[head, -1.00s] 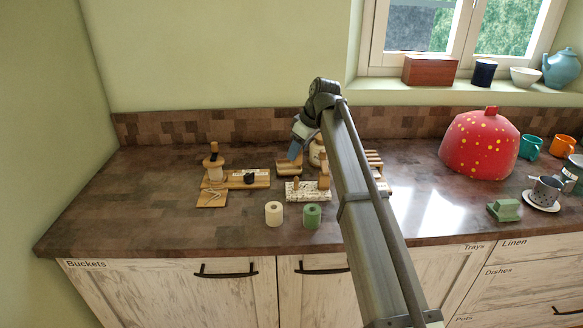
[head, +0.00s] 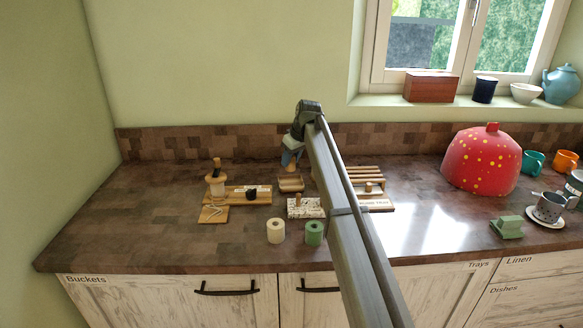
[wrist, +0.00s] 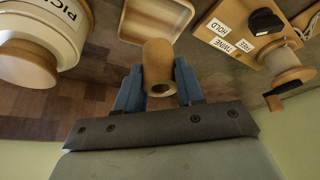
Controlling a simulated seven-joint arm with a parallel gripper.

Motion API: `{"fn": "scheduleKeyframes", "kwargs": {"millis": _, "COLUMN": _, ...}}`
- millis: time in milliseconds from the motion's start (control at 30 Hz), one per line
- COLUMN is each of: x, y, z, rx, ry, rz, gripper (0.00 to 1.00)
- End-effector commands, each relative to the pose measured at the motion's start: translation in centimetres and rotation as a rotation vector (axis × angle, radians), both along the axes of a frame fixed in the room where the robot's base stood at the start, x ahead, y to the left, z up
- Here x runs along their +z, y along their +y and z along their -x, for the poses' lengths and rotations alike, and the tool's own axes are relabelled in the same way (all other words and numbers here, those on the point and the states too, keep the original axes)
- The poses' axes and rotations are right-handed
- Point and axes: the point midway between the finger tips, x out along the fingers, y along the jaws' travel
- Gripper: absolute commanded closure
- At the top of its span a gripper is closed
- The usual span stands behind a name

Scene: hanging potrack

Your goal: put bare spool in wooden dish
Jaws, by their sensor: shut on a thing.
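My gripper (wrist: 158,88) is shut on the bare spool (wrist: 157,62), a plain brown wooden cylinder with a hole in its end, held between two blue fingers. The wooden dish (wrist: 124,29), a shallow square tray with a raised rim, lies just beyond the spool in the wrist view. The part of the dish that shows is empty; the spool overlaps its near rim in the picture. In the head view my gripper (head: 290,158) is above and behind the dish (head: 291,186), with the spool apart from it.
A labelled board (head: 250,195) with a twine spool stands left of the dish. A speckled block (head: 304,208) and cream (head: 275,231) and green (head: 314,233) rolls are in front. A labelled jar (wrist: 50,35) is close by in the wrist view.

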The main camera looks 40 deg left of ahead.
Motion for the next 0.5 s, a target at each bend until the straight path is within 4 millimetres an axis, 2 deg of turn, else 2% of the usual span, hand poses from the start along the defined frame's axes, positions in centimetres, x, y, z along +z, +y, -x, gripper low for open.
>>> {"fn": "scheduleKeyframes", "kwargs": {"millis": 200, "x": 0.14, "y": 0.2, "z": -0.26, "rx": -0.099, "ry": 0.0, "rz": 0.0, "gripper": 0.91}}
{"fn": "scheduleKeyframes", "kwargs": {"millis": 500, "x": 0.15, "y": 0.18, "z": -0.27, "rx": -0.109, "ry": 0.001, "rz": 0.0, "gripper": 0.91}}
